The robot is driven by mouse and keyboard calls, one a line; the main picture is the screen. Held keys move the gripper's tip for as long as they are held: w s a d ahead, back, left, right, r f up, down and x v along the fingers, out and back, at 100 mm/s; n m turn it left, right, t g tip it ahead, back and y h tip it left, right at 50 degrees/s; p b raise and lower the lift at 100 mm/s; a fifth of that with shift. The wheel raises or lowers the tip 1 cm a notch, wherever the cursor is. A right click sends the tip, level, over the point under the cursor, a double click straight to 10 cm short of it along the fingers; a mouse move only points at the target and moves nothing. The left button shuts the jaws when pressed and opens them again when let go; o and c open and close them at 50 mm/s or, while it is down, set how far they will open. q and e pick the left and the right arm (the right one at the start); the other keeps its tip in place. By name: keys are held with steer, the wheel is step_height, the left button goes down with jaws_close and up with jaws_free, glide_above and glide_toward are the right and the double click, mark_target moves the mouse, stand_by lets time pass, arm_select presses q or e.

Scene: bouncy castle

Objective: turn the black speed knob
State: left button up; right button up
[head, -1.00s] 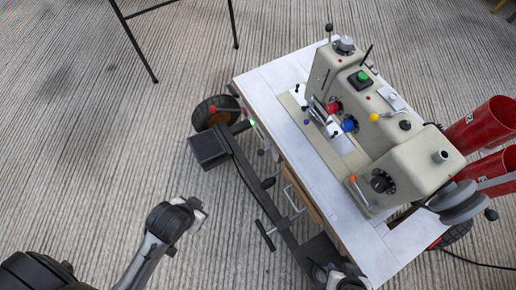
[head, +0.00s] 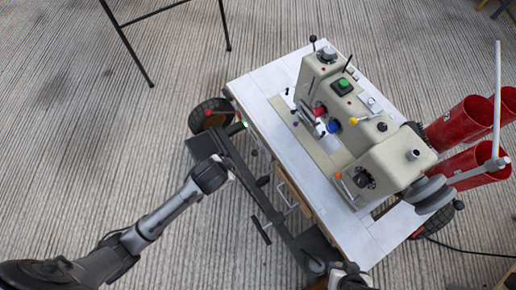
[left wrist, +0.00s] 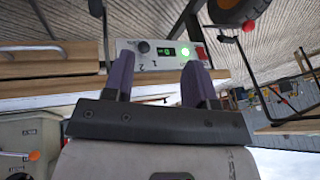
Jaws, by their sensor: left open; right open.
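The black speed knob (left wrist: 143,47) shows in the left wrist view on a pale control panel (left wrist: 125,45), beside a small green-lit display (left wrist: 166,51). My left gripper (left wrist: 160,62) is open and empty, its two purple fingers pointing toward the panel. The knob appears between the finger lines, nearer the left finger; no contact is visible. In the head view my left arm (head: 165,212) reaches toward the near side of the machine table; its fingers cannot be made out. My right gripper (head: 345,270) is at the bottom edge, partly cut off.
A beige sewing machine (head: 345,110) with several knobs stands on the white table (head: 265,85). A black-tyred wheel (head: 212,115) and a dark frame bar (head: 240,165) lie along its near side. Red tubes (head: 460,122) stand at right.

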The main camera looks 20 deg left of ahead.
mark_target(258, 151)
arm_select(q)
steer(key=w+a+f+m+t+h+p, duration=0.1)
steer(key=a+f+t+h, duration=0.15)
steer(key=f, duration=0.85)
steer(key=w+a+f+m+t+h, duration=0.1)
steer(key=a+f+h, duration=0.15)
steer(key=f, duration=0.75)
step_height(258, 151, up, 9)
steer(key=w+d+n+t+h, duration=0.1)
steer(key=d+t+h, duration=0.2)
steer(key=t+h, duration=0.3)
steer(key=b+x, duration=0.1)
steer(key=x, duration=0.3)
steer(key=b+x, duration=0.2)
steer(key=x, duration=0.2)
steer(key=b+x, duration=0.2)
steer(key=x, duration=0.2)
steer(key=shift+f, duration=0.3)
steer(key=shift+b+x, duration=0.35)
steer(key=shift+x, duration=0.55)
steer(key=shift+s+r, duration=0.1)
steer(key=c, duration=0.9)
